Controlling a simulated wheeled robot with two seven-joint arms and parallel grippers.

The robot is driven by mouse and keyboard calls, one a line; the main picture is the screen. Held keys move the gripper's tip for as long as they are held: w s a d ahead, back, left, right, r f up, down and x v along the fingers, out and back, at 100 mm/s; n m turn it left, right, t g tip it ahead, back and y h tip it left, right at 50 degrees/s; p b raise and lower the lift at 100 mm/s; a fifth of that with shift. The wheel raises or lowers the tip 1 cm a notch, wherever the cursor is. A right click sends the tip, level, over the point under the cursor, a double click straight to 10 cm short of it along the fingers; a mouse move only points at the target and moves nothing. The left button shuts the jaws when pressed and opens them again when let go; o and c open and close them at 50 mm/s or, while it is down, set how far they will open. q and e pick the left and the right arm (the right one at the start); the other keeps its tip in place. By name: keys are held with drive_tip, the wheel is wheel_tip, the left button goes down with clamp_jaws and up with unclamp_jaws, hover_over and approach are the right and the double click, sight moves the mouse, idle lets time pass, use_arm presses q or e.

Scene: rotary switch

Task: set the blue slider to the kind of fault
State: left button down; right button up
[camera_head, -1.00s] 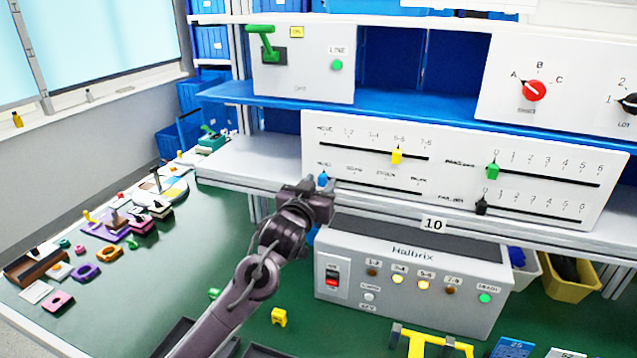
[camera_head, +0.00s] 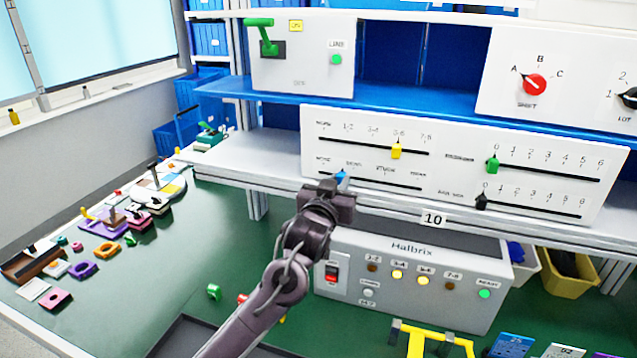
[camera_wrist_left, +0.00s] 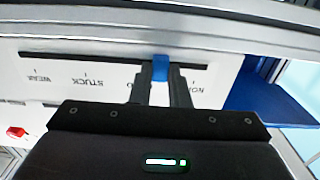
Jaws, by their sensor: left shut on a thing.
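The blue slider (camera_head: 340,176) sits in the lower left slot of the white slider panel (camera_head: 445,150). My left gripper (camera_head: 335,185) is shut on it. In the wrist view, which is upside down, the two dark fingers (camera_wrist_left: 160,90) hold the blue slider (camera_wrist_left: 160,68) from both sides. The slider stands between the first label, at the slot's left end, and the second label, nearer the second. The STUCK label (camera_wrist_left: 87,82) and WEAR label (camera_wrist_left: 43,77) lie further along. The second label is partly hidden by a finger. My right gripper is not in view.
A yellow slider (camera_head: 396,152) stands at 5-6 above. Green (camera_head: 492,164) and black (camera_head: 481,202) sliders stand at 0. The Halbrix box (camera_head: 410,275) below has lamps 3-4 and 5-6 lit yellow and READY green. Loose parts lie on the green table at left.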

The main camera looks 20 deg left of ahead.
use_arm(q)
drive_tip(key=d, duration=0.9)
drive_tip(key=shift+s+d, duration=0.15)
drive_tip(key=shift+d, duration=0.05)
drive_tip(key=c, duration=1.4)
unclamp_jaws()
drive_tip(key=shift+o, duration=0.2)
drive_tip(key=s+b, duration=0.2)
drive_tip(key=s, duration=0.6)
drive_tip(key=shift+a, duration=0.15)
drive_tip(key=shift+f, duration=0.1)
